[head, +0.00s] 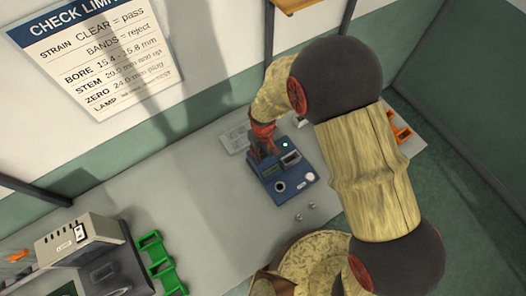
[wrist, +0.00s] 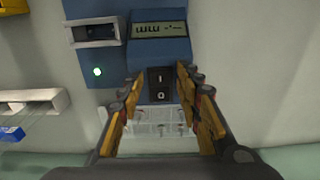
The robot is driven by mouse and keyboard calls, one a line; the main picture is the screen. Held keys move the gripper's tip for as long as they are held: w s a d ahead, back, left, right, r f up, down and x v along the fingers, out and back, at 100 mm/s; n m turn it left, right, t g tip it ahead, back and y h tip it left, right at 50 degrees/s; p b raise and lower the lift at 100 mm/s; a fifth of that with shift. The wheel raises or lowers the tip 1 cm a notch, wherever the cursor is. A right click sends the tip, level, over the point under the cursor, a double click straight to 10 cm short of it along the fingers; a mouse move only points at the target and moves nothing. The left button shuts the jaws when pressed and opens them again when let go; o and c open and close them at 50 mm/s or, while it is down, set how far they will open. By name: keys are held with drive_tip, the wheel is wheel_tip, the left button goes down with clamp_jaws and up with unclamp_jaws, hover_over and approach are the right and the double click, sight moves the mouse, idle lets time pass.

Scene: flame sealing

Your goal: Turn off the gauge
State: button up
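The gauge is a blue box (head: 267,187) on the bench in the head view, partly covered by my gripper. In the wrist view the gauge (wrist: 145,57) fills the top middle. It shows a lit display (wrist: 160,31), a glowing green lamp (wrist: 97,71) and a black rocker switch (wrist: 160,85) marked I and O. My gripper (wrist: 157,82) is open, with its yellow fingers on either side of the switch and nothing held between them. Contact with the switch cannot be told. In the head view my gripper (head: 264,148) is over the gauge's back edge.
A clear ribbed piece (wrist: 157,120) lies beyond the switch between the fingers. A white-edged holder with a blue part (wrist: 12,133) is at left. A beige machine (head: 80,240) and green rack (head: 158,262) stand at left.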

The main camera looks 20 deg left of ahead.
clamp_jaws()
idle(0.4)
drive_tip(key=shift+w+a+r+g+h, duration=0.1)
drive_tip(key=shift+a+g+h, duration=0.05)
drive_tip(key=shift+g+h, duration=0.4)
drive_tip(key=shift+w+a+g+h, duration=0.15)
drive_tip(key=shift+g+h, duration=0.2)
drive_tip(key=shift+h, duration=0.3)
drive_tip(key=shift+o, duration=0.6)
unclamp_jaws()
drive_tip(key=shift+o, duration=0.2)
drive_tip(key=shift+r, duration=0.15)
drive_tip(key=v, duration=1.1)
drive_tip(key=shift+r, duration=0.4)
